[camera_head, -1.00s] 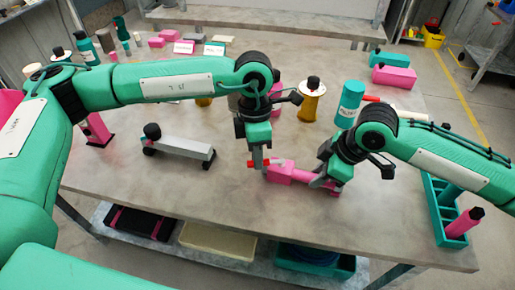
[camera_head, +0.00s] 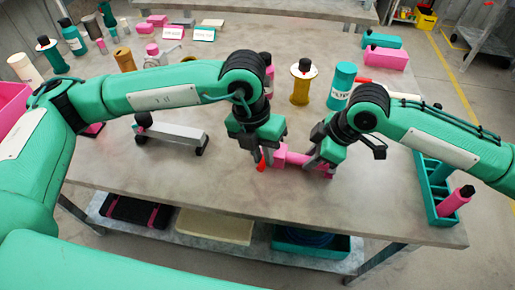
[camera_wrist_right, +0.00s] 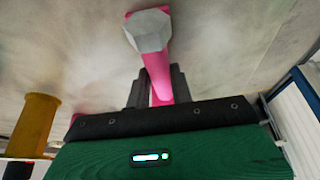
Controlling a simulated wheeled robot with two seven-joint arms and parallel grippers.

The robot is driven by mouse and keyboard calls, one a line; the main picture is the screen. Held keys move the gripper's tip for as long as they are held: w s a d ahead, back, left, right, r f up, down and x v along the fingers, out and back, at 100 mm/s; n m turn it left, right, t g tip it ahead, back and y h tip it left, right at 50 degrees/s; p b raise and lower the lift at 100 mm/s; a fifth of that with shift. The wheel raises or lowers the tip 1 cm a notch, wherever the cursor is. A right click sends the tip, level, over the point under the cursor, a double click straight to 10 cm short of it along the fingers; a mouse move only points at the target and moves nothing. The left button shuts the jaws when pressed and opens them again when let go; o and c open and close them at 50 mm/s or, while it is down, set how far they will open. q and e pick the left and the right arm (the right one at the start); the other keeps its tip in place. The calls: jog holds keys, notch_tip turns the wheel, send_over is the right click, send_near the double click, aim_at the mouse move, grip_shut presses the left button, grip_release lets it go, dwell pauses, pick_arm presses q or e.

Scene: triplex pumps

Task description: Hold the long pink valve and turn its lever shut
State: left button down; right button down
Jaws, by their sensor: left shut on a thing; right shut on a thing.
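The long pink valve (camera_head: 293,158) lies low over the front middle of the table in the head view. Its red lever (camera_head: 261,166) shows at its left end, pointing toward the table's front edge. My left gripper (camera_head: 268,156) comes down from above and is shut on the lever, though its fingers partly hide the grip. My right gripper (camera_head: 316,162) is shut around the valve's right part. In the right wrist view, the pink valve (camera_wrist_right: 157,72) with a grey hexagonal end (camera_wrist_right: 148,30) stands between the fingers of the right gripper (camera_wrist_right: 152,88).
A grey bar-shaped part (camera_head: 170,132) lies to the left. A yellow-brown cylinder (camera_head: 300,88) and a teal bottle (camera_head: 341,86) stand behind the grippers. A teal tray (camera_head: 432,190) with a pink bottle (camera_head: 455,201) is at the right edge. The front table strip is clear.

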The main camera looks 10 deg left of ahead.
pick_arm(q)
jog(key=shift+s+d+n, duration=0.1)
jog(key=shift+d+n, duration=0.5)
jog(key=shift+n, duration=0.5)
pick_arm(e)
jog(key=shift+a, duration=0.1)
pick_arm(q)
jog(key=c, duration=1.4)
grip_release()
jog(key=shift+o, duration=0.2)
notch_tip(320, 180, up, 12)
jog(key=a, duration=0.2)
jog(key=shift+a, duration=0.15)
jog(key=shift+f, duration=0.1)
pick_arm(e)
jog(key=c, duration=1.1)
grip_release()
jog(key=shift+c, duration=0.2)
